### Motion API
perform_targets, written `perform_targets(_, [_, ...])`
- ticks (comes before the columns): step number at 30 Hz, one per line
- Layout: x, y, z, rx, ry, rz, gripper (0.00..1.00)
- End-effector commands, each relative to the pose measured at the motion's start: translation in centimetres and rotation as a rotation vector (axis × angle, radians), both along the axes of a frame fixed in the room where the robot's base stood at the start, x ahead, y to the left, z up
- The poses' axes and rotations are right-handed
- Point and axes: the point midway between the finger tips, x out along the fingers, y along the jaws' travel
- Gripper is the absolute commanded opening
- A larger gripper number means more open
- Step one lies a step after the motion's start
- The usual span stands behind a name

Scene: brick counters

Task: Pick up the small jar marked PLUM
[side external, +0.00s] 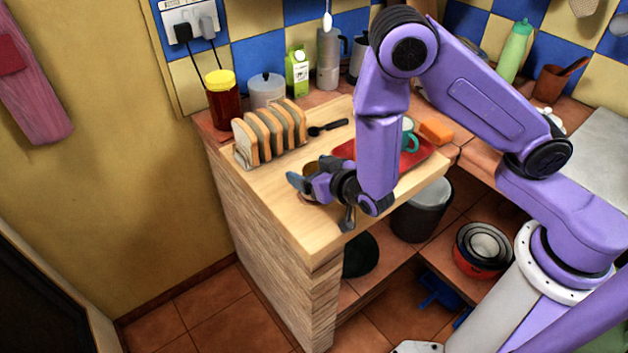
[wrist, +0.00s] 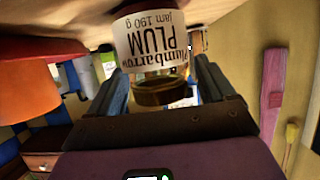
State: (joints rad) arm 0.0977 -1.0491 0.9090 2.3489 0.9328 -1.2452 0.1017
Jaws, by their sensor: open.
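The small jar marked PLUM (wrist: 150,48) appears upside down in the wrist view, with a white label reading "Plumbarrow jam 190 g" and a gold lid. My gripper (wrist: 160,80) is open, with one finger to each side of the jar in that view. I cannot tell whether either finger touches it. In the side view my gripper (side external: 312,176) is low over the front left of the wooden board and mostly hides the jar; only a small brownish part (side external: 310,168) shows behind the fingers.
A toast rack (side external: 270,135) with toast stands behind my gripper, with a dark spoon (side external: 327,128) to its right. A red tray (side external: 343,150) with a teal cup (side external: 409,140) lies to the right. A yellow-lidded jar (side external: 222,100) stands at the back left. The board's front edge (side external: 300,250) is close.

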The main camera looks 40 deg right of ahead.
Motion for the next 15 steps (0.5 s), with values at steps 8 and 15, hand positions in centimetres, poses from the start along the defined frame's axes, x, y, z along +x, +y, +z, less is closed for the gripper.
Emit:
perform_targets(8, [1.11,-0.06,-0.44,-0.001,-0.001,0.000,0.83])
perform_targets(15, [1.07,-0.06,-0.42,-0.001,0.000,0.000,0.41])
